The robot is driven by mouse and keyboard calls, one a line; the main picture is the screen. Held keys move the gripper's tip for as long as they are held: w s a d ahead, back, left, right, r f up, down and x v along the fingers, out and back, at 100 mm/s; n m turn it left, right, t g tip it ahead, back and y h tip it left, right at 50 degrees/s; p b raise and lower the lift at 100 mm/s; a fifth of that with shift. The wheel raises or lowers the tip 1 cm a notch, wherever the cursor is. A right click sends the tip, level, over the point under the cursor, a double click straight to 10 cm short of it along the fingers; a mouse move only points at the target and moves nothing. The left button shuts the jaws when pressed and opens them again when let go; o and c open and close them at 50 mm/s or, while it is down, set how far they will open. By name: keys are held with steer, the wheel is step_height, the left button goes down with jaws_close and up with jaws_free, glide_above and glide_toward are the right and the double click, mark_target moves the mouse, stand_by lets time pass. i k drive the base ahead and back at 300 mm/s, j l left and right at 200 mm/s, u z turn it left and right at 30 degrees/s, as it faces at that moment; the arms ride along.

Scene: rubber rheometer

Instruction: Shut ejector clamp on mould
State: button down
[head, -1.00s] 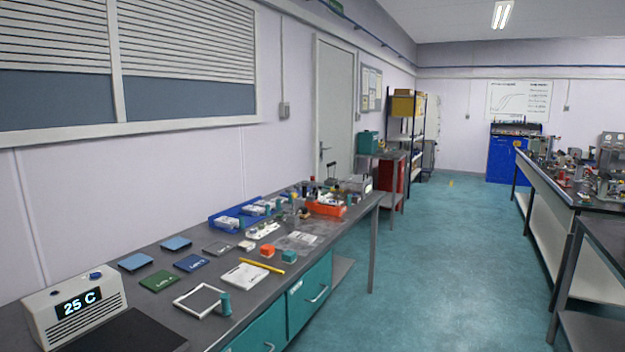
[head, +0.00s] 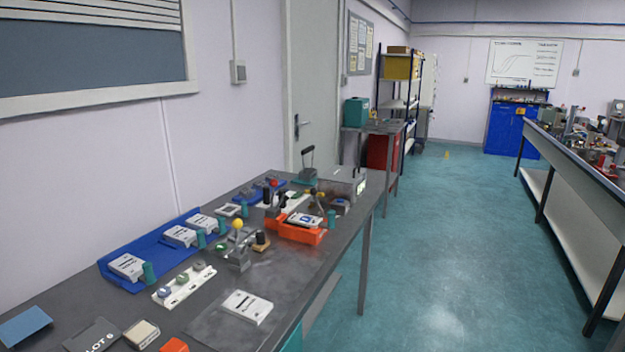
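My gripper is not in view. A small grey metal fixture (head: 237,260) with a yellow ball knob stands on the left bench (head: 330,220), near its middle. It looks like a clamp, but I cannot tell for sure that it is the ejector clamp, nor whether it is open or shut. A small dark cylinder on a brown base (head: 261,241) stands beside it. A device with a dark upright handle (head: 308,160) stands on a green base at the bench's far end. I cannot make out a mould for certain.
A blue tray (head: 115,262) holds several white blocks. An orange tray (head: 300,235) holds a white labelled item. A white strip (head: 186,287) with round pieces and a white plate (head: 246,307) lie nearer.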

mark_target(273, 182)
steer(key=i+u, duration=0.15)
steer(key=i, duration=0.35)
steer(key=i+l+u, duration=0.15)
steer(key=i, duration=0.35)
steer(key=i+l+u, duration=0.15)
steer(key=i, duration=0.35)
steer(key=i+l+u, duration=0.1)
steer(key=i+l, duration=0.15)
steer(key=i, duration=0.25)
steer(key=i+l+u, duration=0.15)
steer(key=i, duration=0.35)
steer(key=l, duration=0.1)
